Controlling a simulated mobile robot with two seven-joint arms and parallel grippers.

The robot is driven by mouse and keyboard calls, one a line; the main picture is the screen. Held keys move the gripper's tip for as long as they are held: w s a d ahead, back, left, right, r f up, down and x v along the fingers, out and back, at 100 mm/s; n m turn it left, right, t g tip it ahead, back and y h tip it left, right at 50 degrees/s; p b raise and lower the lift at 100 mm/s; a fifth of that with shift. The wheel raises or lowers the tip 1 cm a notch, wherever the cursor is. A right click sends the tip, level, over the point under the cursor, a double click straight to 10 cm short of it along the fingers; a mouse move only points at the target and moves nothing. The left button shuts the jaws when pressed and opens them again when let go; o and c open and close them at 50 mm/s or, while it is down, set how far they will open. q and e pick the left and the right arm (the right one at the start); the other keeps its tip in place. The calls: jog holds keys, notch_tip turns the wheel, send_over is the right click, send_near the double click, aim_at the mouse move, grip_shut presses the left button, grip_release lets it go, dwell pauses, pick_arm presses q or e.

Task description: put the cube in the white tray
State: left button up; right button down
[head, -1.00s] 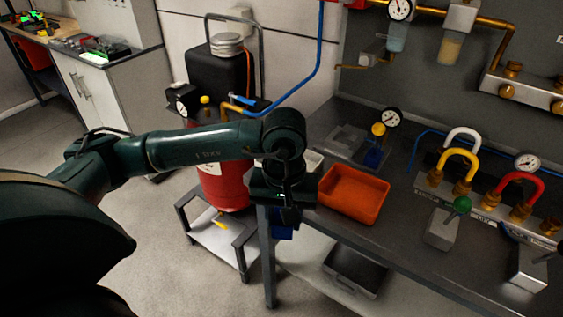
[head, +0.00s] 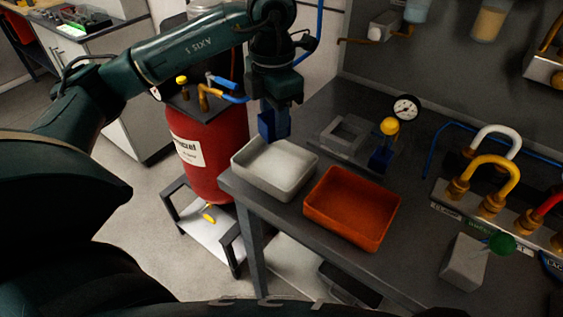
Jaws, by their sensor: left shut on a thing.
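The cube (head: 268,127) is dark blue and shows below the fingers of my left gripper (head: 275,106). The gripper is shut on it and points down. The cube appears above the back part of the white tray (head: 284,187), apart from its floor as far as I can tell. The white tray is empty and sits at the left corner of the dark bench. My right gripper is not in view.
An orange tray (head: 374,241) stands right of the white tray. Behind them are a grey holder (head: 343,138), a gauge (head: 406,108) and a yellow-knobbed blue valve (head: 380,158). A red cylinder (head: 226,142) stands left of the bench. Coloured hose loops line the right.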

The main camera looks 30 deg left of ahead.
pick_arm(q)
send_over(275, 170)
notch_tip(275, 170, down, 5)
jog(key=shift+a+f, duration=0.1)
jog(key=shift+f, duration=0.05)
jog(key=shift+f+p, duration=0.3)
jog(key=shift+f, duration=0.35)
notch_tip(275, 170, down, 2)
jog(key=shift+f, duration=0.55)
jog(key=shift+w, duration=0.1)
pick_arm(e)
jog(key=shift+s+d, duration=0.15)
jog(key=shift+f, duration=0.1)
pick_arm(q)
jog(key=shift+f, duration=0.2)
jog(key=o, duration=1.2)
jog(key=shift+o, duration=0.2)
